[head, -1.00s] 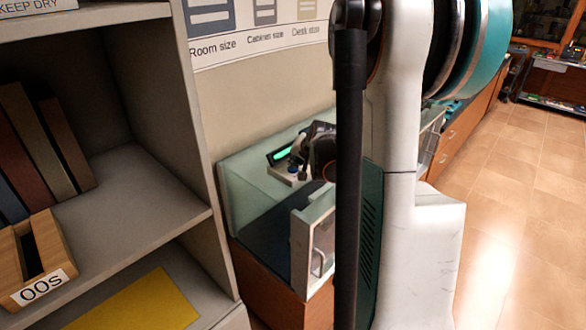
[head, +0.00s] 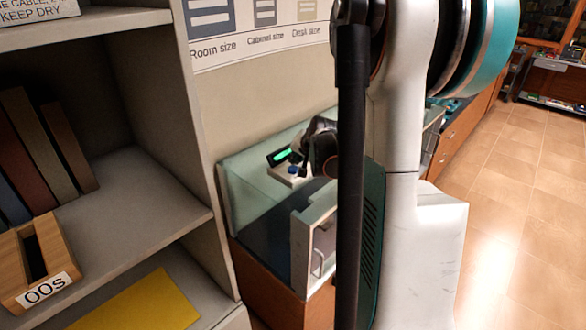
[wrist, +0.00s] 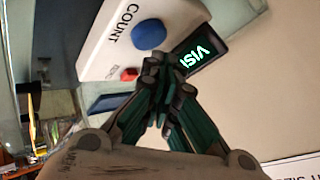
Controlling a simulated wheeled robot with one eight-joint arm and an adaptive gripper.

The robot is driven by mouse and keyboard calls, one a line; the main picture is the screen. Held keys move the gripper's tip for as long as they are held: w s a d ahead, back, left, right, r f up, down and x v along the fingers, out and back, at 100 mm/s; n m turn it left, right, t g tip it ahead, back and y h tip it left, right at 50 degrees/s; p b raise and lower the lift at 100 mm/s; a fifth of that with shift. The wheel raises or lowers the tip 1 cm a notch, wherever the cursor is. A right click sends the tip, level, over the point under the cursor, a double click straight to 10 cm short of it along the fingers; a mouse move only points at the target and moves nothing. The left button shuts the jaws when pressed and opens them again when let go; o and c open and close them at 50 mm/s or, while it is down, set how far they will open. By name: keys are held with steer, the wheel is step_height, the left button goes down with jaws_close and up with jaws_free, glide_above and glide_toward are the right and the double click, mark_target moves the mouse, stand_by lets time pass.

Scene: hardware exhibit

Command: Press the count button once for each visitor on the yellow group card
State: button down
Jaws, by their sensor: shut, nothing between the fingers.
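The counter device (wrist: 105,40) is a white box marked COUNT, with a blue button (wrist: 149,35), a smaller red button (wrist: 128,74) and a dark display (wrist: 197,57) with green lettering, only partly readable. In the head view the blue button (head: 293,170) and the lit green display (head: 283,155) show on the glass case. My gripper (wrist: 163,72) is shut and empty, its tips near the blue button and overlapping the display edge. Contact with the button cannot be told. A yellow sheet (head: 145,304) lies on the lower shelf; no writing shows on it.
A shelf unit (head: 140,200) stands at left with books (head: 45,150) and a wooden box (head: 38,262) marked OOS. A glass case (head: 255,205) holds the device against the wall. My arm hides part of the case. Open tiled floor lies at right.

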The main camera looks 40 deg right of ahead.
mark_target(296, 168)
steer(key=shift+r, duration=0.1)
steer(key=shift+r+p, duration=1.7)
steer(key=shift+r, duration=0.8)
